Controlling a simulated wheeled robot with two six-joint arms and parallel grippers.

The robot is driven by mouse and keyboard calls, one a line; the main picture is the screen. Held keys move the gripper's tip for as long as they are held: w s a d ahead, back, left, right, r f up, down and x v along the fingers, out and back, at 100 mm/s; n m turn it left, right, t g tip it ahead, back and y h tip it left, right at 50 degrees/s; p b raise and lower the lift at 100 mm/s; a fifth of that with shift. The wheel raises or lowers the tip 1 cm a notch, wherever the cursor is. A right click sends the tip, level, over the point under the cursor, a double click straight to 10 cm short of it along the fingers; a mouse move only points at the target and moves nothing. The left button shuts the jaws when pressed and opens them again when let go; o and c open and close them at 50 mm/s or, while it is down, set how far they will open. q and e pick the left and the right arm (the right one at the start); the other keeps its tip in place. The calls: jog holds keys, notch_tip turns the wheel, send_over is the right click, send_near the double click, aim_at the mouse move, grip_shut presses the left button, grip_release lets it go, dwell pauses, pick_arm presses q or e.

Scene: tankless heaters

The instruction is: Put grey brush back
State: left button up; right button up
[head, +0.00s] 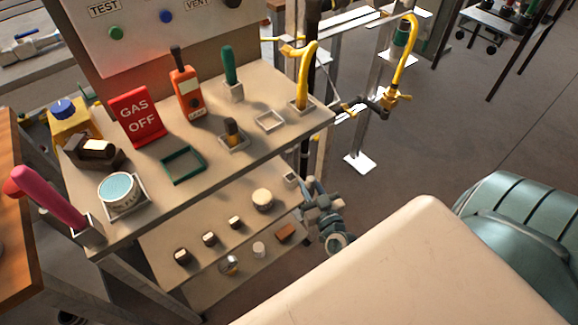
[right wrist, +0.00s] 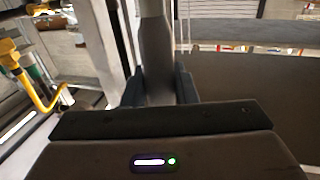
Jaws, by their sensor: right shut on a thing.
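In the right wrist view, my right gripper (right wrist: 160,88) is shut on a grey upright thing (right wrist: 157,45), seemingly the grey brush's handle. It stands between the blue-grey fingers and runs up out of the picture; no bristles show. In the head view I cannot make out the right fingertips or the grey brush. A shelf top (head: 215,135) at the left carries a square pale frame (head: 270,121) and a green frame (head: 183,165), both empty. Between them, a small holder (head: 234,141) has a dark thing in it. My left gripper is not in view.
The shelf top also holds a red GAS OFF sign (head: 136,115), an orange meter (head: 186,92), a green-handled tool (head: 230,68), a pink-handled tool (head: 50,203) and a round tin (head: 119,190). Yellow hoses (head: 405,55) and pipes stand beyond. Open floor (head: 460,125) lies right.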

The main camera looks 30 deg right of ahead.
jog(key=w+d, duration=0.3)
jog(key=w, duration=1)
pick_arm(q)
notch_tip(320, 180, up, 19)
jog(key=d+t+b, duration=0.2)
jog(key=b, duration=0.4)
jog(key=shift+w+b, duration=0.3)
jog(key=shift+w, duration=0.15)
pick_arm(e)
notch_tip(320, 180, down, 7)
jog(key=shift+w+a, duration=0.25)
jog(key=shift+w, duration=0.1)
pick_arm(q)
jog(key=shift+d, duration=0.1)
pick_arm(e)
jog(key=shift+f, duration=0.15)
jog(key=o, duration=0.6)
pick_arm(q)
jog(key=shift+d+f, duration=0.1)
pick_arm(e)
jog(key=o, duration=0.4)
